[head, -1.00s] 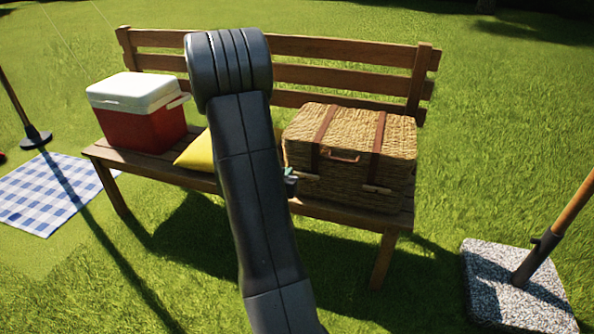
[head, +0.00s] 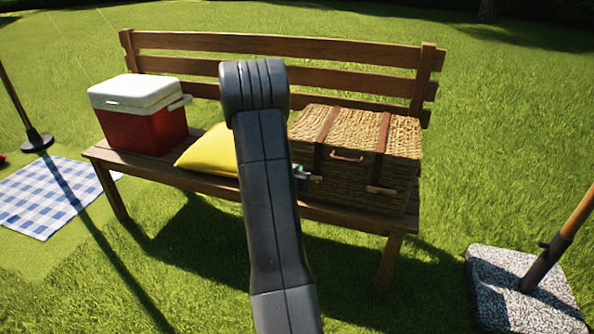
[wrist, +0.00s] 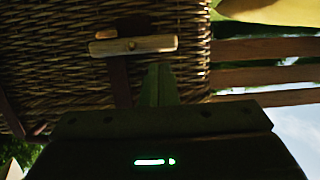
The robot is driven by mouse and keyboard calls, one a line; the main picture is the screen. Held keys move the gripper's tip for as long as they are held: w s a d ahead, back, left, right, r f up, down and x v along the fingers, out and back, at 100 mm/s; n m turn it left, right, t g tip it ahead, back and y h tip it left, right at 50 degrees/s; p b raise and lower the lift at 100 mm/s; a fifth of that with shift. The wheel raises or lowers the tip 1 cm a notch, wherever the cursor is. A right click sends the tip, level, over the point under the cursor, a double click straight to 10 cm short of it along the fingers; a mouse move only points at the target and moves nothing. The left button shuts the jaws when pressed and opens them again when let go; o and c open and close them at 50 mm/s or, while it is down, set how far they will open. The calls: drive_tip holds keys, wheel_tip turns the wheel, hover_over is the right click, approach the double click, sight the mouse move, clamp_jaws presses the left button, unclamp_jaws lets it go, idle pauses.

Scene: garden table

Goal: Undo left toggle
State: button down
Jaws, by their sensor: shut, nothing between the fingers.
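The wicker basket (head: 350,190) sits shut on the right part of the bench, with two brown straps down its front. Its left toggle (head: 315,178), a pale wooden bar, shows just right of my gripper (head: 301,174). In the wrist view the toggle (wrist: 133,46) lies level across the dark strap, with a small knob at its middle. My gripper (wrist: 160,85) is shut and empty, its fingertips just below and right of the toggle in that view. I cannot tell whether they touch it or the wicker. The right toggle (head: 381,190) lies level on the other strap.
The wooden bench (head: 345,214) also holds a yellow cushion (head: 208,152) left of the basket and a red and white cooler (head: 140,112) at the left end. A parasol base (head: 505,293) stands at the right.

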drive_tip(key=shift+f, duration=0.35)
drive_tip(key=shift+p, duration=0.3)
drive_tip(key=shift+a+f+n+h+p, duration=0.2)
drive_tip(key=shift+a+n+h+p, duration=0.15)
drive_tip(key=shift+n+p, duration=0.8)
drive_tip(key=f+n+h+p, duration=0.1)
drive_tip(key=n+p, duration=0.1)
drive_tip(key=f+n+h+p, duration=0.1)
drive_tip(key=n+p, duration=0.1)
drive_tip(key=n, duration=0.1)
drive_tip(key=f+n+h+p, duration=0.1)
drive_tip(key=n+p, duration=0.1)
drive_tip(key=n, duration=0.1)
drive_tip(key=shift+w+a+f, duration=0.15)
drive_tip(key=shift+a+f, duration=0.05)
drive_tip(key=shift+f, duration=0.1)
